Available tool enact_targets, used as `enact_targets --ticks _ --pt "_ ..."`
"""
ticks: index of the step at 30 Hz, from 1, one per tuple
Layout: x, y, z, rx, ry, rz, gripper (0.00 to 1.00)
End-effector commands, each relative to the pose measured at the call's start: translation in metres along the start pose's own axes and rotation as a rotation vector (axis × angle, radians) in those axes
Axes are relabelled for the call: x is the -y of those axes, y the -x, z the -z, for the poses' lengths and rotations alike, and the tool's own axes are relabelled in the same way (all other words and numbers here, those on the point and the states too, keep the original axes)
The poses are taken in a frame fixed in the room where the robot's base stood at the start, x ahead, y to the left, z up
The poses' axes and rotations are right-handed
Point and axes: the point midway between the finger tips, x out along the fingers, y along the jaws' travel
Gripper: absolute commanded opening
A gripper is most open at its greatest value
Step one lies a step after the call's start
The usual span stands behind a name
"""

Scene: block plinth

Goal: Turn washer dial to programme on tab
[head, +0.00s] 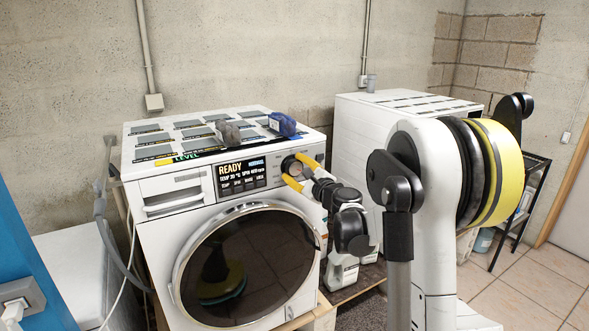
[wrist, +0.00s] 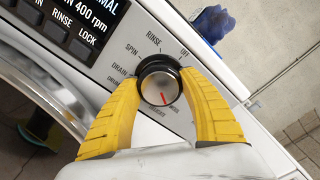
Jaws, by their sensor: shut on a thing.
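The white washer (head: 160,205) stands front left with its round dark door closed. Its display (head: 241,173) reads READY, NORMAL and SPIN 400 rpm. The dial (head: 290,166) is right of the display; in the wrist view the dial (wrist: 159,88) is silver with a black collar. My gripper (head: 298,171) is shut on the dial, one yellow finger on each side.
A grey item (head: 228,134) and a blue item (head: 282,124) lie on the washer top; a small white patch shows on the blue one. A second white machine (head: 365,135) stands to the right. A grey hose (head: 103,205) runs down the left side.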

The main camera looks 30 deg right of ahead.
Motion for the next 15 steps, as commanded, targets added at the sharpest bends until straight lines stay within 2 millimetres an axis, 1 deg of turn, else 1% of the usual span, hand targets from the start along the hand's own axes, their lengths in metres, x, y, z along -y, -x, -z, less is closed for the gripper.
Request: enact_targets --ticks 13,14,15 --pt "0.0001 -0.0002 -0.0001 0.0 -0.009 0.0 0.19" --pt "0.0001 -0.0002 -0.0001 0.0 -0.009 0.0 0.55" --pt "0.0001 -0.0001 -0.0001 0.0 -0.009 0.0 0.67"
